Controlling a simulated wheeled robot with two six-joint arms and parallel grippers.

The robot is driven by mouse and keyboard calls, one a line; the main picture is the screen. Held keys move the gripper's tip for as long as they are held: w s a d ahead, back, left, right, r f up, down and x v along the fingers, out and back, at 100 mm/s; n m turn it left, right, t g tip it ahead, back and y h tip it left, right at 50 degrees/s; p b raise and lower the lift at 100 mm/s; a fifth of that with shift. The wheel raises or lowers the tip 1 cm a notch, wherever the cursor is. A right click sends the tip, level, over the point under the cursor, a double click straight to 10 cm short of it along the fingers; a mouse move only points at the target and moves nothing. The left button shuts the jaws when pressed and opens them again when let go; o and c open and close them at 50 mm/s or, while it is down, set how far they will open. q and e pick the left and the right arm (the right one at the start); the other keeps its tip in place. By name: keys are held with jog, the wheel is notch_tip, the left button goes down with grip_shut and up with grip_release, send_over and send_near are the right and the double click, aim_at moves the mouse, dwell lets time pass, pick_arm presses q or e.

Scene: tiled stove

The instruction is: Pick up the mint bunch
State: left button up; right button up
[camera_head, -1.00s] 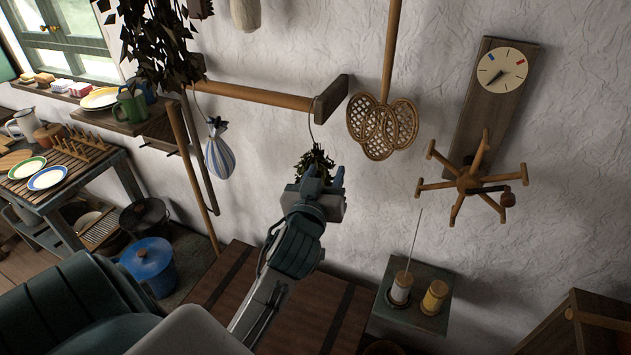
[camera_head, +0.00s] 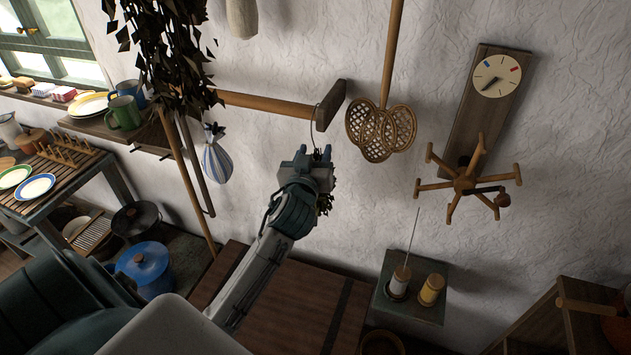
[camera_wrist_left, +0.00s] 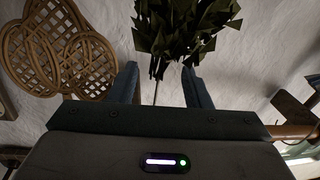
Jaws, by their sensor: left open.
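The mint bunch (camera_head: 325,204) hangs by the wall below the wooden bar, on a thin hook. In the head view my left gripper hides most of it, and only dark leaves show beside and below the wrist. In the left wrist view the mint bunch (camera_wrist_left: 182,28) is a clump of dark green leaves just beyond the fingertips, with a thin stem or wire running down between the fingers. My left gripper (camera_head: 313,156) is open; its two fingers also show in the wrist view (camera_wrist_left: 160,84), apart from each other. My right gripper is not in view.
The wooden bar (camera_head: 265,101) sticks out above the gripper. Wicker beaters (camera_head: 378,130) hang to the right, and a striped bag (camera_head: 215,160) hangs to the left. A larger dark leafy bunch (camera_head: 165,60) hangs nearer. A wooden chest (camera_head: 300,300) stands below.

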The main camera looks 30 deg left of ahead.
pick_arm(q)
jog(key=shift+p+x, duration=0.35)
jog(key=shift+x, duration=0.75)
jog(key=shift+w+a, duration=0.1)
jog(key=shift+w, duration=0.2)
jog(key=shift+s, duration=0.1)
jog(key=shift+c, duration=0.6)
grip_shut()
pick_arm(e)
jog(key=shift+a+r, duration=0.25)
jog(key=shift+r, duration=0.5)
